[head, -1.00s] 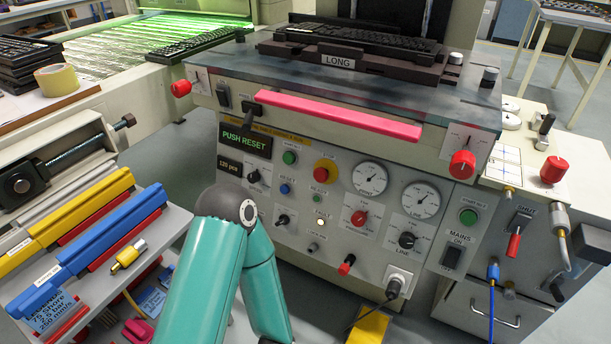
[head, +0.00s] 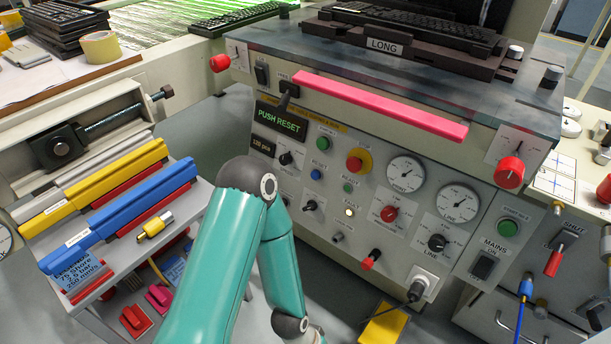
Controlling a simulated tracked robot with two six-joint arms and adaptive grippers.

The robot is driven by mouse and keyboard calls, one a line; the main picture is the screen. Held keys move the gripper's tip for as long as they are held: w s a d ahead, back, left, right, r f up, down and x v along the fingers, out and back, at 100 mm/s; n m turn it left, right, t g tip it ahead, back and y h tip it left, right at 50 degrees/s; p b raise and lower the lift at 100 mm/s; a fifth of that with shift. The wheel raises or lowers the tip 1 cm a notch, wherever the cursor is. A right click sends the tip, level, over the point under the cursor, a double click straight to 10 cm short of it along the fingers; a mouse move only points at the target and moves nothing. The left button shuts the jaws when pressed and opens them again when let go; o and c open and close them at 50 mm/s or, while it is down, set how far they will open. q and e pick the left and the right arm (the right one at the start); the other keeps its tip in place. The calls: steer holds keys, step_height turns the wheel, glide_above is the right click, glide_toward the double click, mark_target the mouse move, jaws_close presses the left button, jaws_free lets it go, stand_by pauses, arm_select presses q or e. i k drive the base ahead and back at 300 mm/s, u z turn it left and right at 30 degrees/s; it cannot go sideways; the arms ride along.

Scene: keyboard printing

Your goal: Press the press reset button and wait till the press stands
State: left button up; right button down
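The press front panel carries a dark display (head: 281,120) reading "PUSH RESET". Below and right of it is a small blue button (head: 316,174) with a label that seems to read "RESET". A white lamp (head: 349,212) at the fault label looks lit. A green button (head: 323,144) sits above the blue one, and a red stop knob on a yellow collar (head: 358,161) sits to its right. One teal arm of mine is bent in front of the panel's lower left; its elbow is left of the blue button, apart from it in the picture. Neither gripper is in view.
A pink bar (head: 378,104) juts out along the press's upper front edge. A keyboard (head: 420,28) lies on the press top. A side shelf with yellow (head: 92,189) and blue (head: 118,217) squeegees stands at left. A yellow pedal (head: 384,325) is on the floor.

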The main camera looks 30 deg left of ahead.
mark_target(315, 174)
steer(key=u, duration=1.25)
steer(key=k, duration=0.6)
steer(key=z, duration=0.1)
steer(key=i, duration=0.6)
steer(key=z, duration=0.05)
